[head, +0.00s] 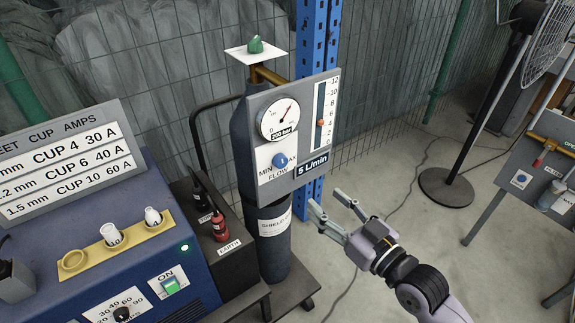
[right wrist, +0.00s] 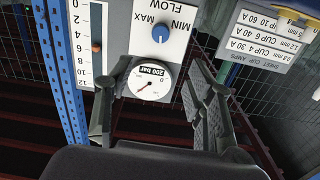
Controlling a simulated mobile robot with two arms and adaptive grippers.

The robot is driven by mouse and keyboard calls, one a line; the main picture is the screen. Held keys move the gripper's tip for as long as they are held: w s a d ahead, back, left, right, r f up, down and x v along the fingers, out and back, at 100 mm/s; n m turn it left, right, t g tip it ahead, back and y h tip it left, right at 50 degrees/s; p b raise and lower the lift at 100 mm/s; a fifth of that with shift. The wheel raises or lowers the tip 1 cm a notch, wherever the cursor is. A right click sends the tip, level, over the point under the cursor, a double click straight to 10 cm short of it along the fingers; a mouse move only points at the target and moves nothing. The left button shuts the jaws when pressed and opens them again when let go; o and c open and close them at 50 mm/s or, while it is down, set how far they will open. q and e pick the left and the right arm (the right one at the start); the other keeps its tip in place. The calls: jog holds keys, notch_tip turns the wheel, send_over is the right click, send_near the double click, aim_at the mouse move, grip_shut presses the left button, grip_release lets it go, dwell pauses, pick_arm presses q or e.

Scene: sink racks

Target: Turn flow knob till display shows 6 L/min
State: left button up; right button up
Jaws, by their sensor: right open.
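The grey regulator panel (head: 303,150) is mounted at the gas cylinder (head: 275,240). Its blue flow knob (head: 280,161) sits low on the panel between MIN and MAX, with a small pale mark on it. The display (head: 312,165) reads 5 L/min. My right gripper (head: 326,200) is open and empty, to the lower right of the panel and apart from the knob. In the right wrist view, the panel appears upside down, with the knob (right wrist: 160,33) beyond the open fingers (right wrist: 160,70). My left gripper is out of view.
A round gauge (head: 281,118) labelled 200 bar and a scale with an orange float (head: 320,122) share the panel. The blue welding unit (head: 120,240) stands left, a blue post (head: 315,50) behind. A fan (head: 450,188) and another panel stand right. Open floor lies between.

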aim_at(283, 163)
jog(key=p+x, duration=0.2)
jog(key=x, duration=1.3)
jog(key=shift+f, duration=0.1)
jog(key=c, duration=1.2)
jog(key=shift+o, duration=0.2)
jog(key=shift+m, duration=0.8)
jog(key=o, duration=1.2)
jog(key=shift+c, duration=0.2)
